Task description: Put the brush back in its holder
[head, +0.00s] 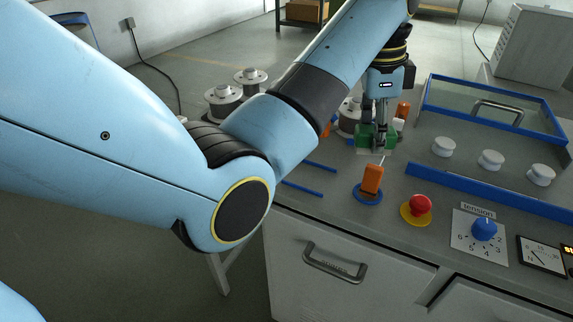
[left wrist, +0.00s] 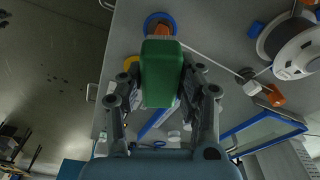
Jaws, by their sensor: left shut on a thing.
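My left gripper (head: 377,132) is shut on a green block, which I take to be the brush (head: 364,143). It is held above the grey worktop. In the left wrist view the green block (left wrist: 161,72) sits between the two fingers and hides what is beneath it; I see no bristles. An orange upright piece (head: 372,179) stands in a blue ring (head: 367,196) just in front of the block. Two thin blue strips (head: 304,189) lie on the worktop to the left. I cannot tell which thing is the brush's holder. My right gripper is not in view.
A red button (head: 420,205) on a yellow base and a blue tension knob (head: 484,229) are at the front. A blue rail (head: 480,194) and white knobs (head: 491,160) are to the right. Spools (head: 223,101) stand behind my left arm.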

